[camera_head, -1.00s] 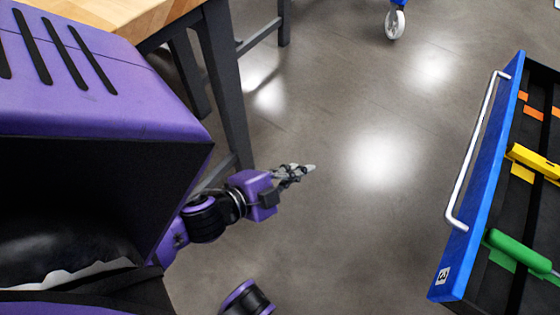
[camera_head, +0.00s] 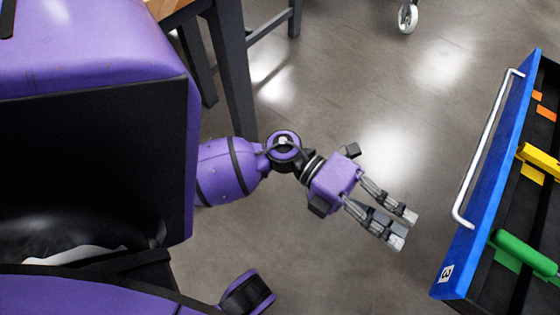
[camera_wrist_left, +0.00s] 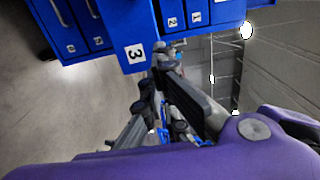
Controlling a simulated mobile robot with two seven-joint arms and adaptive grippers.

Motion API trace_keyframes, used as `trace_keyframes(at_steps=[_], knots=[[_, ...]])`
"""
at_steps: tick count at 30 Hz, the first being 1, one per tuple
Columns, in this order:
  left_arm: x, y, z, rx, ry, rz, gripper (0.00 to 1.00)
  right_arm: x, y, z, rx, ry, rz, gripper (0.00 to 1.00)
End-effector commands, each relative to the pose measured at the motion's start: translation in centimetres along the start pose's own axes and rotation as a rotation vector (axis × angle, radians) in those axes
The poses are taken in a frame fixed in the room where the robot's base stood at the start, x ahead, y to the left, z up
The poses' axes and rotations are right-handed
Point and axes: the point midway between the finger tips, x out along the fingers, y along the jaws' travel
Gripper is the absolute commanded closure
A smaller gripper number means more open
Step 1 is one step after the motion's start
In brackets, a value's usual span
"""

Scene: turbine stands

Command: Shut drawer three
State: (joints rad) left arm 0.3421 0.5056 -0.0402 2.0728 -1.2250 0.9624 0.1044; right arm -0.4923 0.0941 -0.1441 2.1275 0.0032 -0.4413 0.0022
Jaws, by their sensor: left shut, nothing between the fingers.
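Drawer three stands open at the right of the head view, with a blue front (camera_head: 503,150), a silver bar handle (camera_head: 488,135) and a label 3 (camera_head: 447,273). Its black inside holds a green-handled tool (camera_head: 525,252) and a yellow tool (camera_head: 540,162). The drawer front with its label 3 also shows in the left wrist view (camera_wrist_left: 135,54). My left gripper (camera_head: 402,229) is shut and empty, over the floor left of the drawer, apart from the handle. Its fingers also show in the left wrist view (camera_wrist_left: 153,82). My right gripper is not in view.
A wooden-topped table with dark legs (camera_head: 232,75) stands at the upper left. A white caster wheel (camera_head: 407,17) is at the top. In the left wrist view, blue drawers labelled 2 (camera_wrist_left: 172,22) and 1 (camera_wrist_left: 196,17) appear closed. Bare floor lies between gripper and drawer.

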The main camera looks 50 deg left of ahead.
Motion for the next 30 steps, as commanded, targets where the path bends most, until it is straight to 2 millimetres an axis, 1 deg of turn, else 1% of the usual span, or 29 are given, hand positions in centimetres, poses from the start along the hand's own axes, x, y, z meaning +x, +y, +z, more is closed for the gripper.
trace_keyframes(at_steps=[1, 6, 10, 15, 20, 30], knots=[[1.3, -0.1, 0.0, 0.003, 0.002, -0.006, 1.0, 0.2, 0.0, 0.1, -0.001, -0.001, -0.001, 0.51], [5.0, -0.1, 0.0, 0.001, 0.0, -0.005, 1.0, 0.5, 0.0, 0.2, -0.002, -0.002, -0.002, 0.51], [7.3, 0.0, 0.0, -0.001, 0.0, -0.005, 1.0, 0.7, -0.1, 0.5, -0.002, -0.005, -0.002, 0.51], [9.2, 0.0, 0.0, -0.002, -0.001, -0.004, 1.0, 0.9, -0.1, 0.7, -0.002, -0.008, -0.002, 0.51], [9.8, 0.0, 0.0, -0.001, -0.002, -0.002, 1.0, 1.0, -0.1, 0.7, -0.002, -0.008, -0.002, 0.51], [9.9, 0.0, 0.0, -0.001, -0.002, -0.001, 1.0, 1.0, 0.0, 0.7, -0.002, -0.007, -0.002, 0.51]])
